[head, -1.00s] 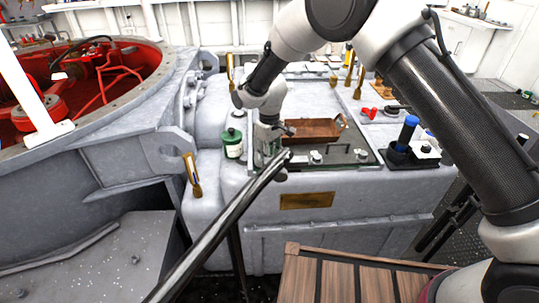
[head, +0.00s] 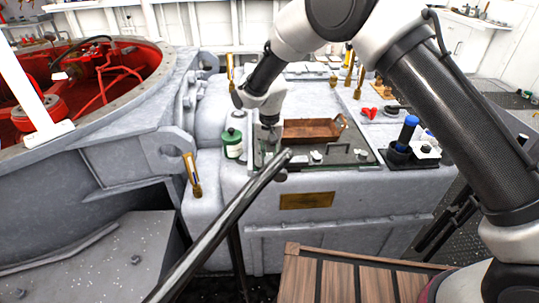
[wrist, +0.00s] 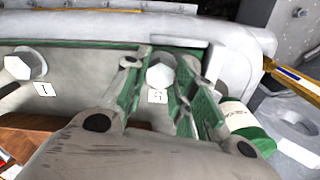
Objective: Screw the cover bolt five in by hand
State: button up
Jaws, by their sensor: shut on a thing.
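In the wrist view a pale hex-headed bolt (wrist: 160,72) with a white tag marked 5 stands between the green-padded fingers of my gripper (wrist: 161,82). The fingers are shut on its head from both sides. The bolt's shank and how deep it sits are hidden. A second hex bolt (wrist: 18,65), tagged 1, stands to the left on the same cover. In the head view my gripper (head: 269,141) points down at the left end of the dark cover plate (head: 345,157), mostly hidden by my arm. Bolt five cannot be made out there.
A wooden tray (head: 311,130) lies on the cover. A green and white can (head: 233,145) stands just left of my gripper. A dark bar (head: 220,222) crosses in front. A black holder with a blue-capped item (head: 409,130) stands to the right.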

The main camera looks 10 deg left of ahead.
jog(key=m, duration=0.7)
jog(key=shift+w+a+r, duration=0.1)
jog(key=shift+r, duration=0.1)
jog(key=m, duration=0.7)
jog(key=shift+m, duration=0.3)
jog(key=m, duration=0.4)
jog(key=shift+m, duration=0.3)
jog(key=m, duration=0.4)
jog(key=shift+a+m, duration=0.1)
jog(key=shift+m, duration=0.2)
jog(key=o, duration=0.9)
jog(key=shift+c, duration=0.2)
jog(key=shift+o, duration=0.9)
